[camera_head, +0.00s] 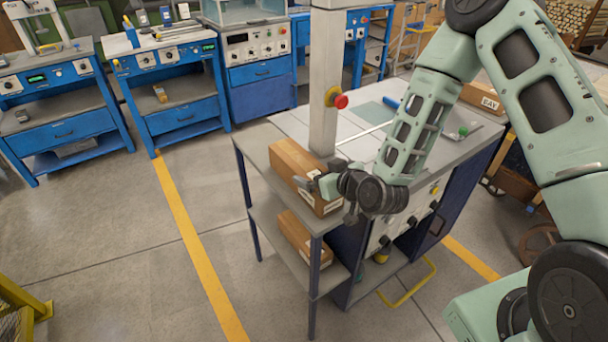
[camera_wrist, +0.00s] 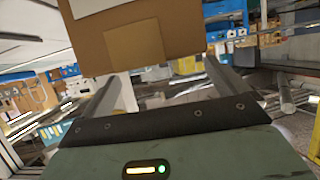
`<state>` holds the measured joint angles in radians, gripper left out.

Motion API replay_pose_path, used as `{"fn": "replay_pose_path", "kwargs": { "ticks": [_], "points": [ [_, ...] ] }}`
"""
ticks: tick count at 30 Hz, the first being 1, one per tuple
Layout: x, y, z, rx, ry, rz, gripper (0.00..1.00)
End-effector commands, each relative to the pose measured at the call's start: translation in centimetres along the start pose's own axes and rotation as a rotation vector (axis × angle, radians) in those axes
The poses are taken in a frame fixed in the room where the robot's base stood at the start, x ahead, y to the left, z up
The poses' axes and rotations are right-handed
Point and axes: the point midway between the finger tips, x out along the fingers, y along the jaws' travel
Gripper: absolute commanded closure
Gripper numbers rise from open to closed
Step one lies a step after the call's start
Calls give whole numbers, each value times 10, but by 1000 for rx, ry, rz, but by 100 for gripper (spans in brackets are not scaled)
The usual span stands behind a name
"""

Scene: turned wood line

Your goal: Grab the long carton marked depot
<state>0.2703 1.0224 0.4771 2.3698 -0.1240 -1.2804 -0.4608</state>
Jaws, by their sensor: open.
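A long brown carton (camera_head: 291,160) lies on the near left part of the grey bench top, beside the upright post. It has white labels at its near end, too small to read here. A second brown carton (camera_head: 298,236) lies on the shelf below, its label also unreadable. My gripper (camera_head: 322,186) is at the near end of the upper carton and hides part of it. In the wrist view a brown carton face (camera_wrist: 185,35) with a pale square patch and part of a white label stands ahead, between the open fingers (camera_wrist: 163,75). I cannot tell whether they touch it.
A post with a red button (camera_head: 340,101) rises close to the upper carton. Blue workbenches (camera_head: 175,95) line the back.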

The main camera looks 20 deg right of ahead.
Motion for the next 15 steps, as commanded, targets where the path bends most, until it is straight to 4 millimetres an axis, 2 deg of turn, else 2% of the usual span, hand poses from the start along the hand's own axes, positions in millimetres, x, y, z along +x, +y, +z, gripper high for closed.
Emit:
{"fn": "replay_pose_path", "kwargs": {
  "ticks": [5, 15],
  "points": [
    [11, 0, -2, 1, 0, 1, 2],
    [54, 2, -3, 0, 1, 1, 2]
  ]
}}
